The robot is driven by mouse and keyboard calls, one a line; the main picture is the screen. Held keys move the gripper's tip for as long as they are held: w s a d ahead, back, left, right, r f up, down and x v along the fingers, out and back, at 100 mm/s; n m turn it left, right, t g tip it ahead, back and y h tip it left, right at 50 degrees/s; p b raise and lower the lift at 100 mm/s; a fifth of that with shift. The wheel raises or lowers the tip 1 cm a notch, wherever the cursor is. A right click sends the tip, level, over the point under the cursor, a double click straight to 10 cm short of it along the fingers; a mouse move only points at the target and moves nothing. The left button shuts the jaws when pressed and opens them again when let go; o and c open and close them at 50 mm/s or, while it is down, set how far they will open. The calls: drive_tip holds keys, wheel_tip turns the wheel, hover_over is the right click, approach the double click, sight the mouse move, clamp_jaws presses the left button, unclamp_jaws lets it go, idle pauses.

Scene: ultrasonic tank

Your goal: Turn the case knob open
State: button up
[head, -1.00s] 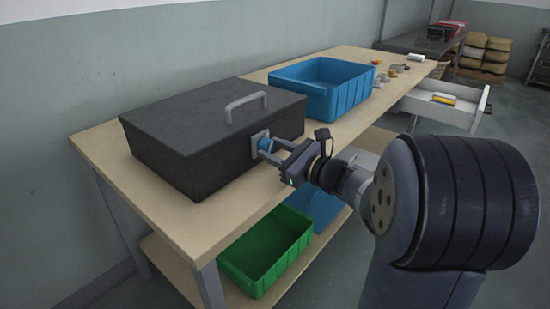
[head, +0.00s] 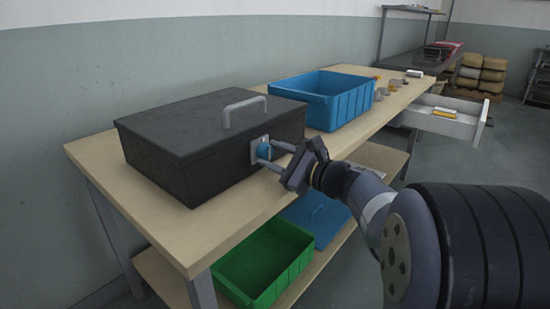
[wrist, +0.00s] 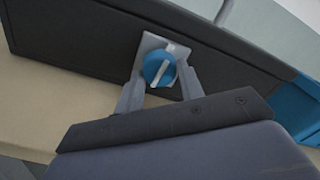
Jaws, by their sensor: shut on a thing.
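The black case (head: 200,150) sits on the wooden bench with its lid down and a grey handle (head: 243,108) on top. Its blue knob (head: 264,150) is on a light plate on the side facing my arm. The wrist view shows the knob (wrist: 158,69) with a pale bar across it, tilted from upper right to lower left. My gripper (head: 267,154) is at the knob, one finger on each side, and is shut on it. In the wrist view the fingers (wrist: 159,80) flank the knob, and contact is partly hidden.
A blue bin (head: 320,97) stands behind the case on the bench (head: 190,240). A green bin (head: 262,262) and a blue lid-like piece (head: 316,218) are on the lower shelf. An open drawer (head: 440,118) juts out at right.

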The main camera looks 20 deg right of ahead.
drive_tip(key=o, duration=1)
drive_tip(key=p+v, duration=0.2)
drive_tip(key=v, duration=0.8)
drive_tip(key=shift+s+d, duration=0.2)
drive_tip(key=shift+s, duration=0.15)
drive_tip(key=shift+w, duration=0.1)
drive_tip(key=b+x, duration=0.2)
drive_tip(key=x, duration=0.8)
drive_tip(key=shift+w+a, duration=0.25)
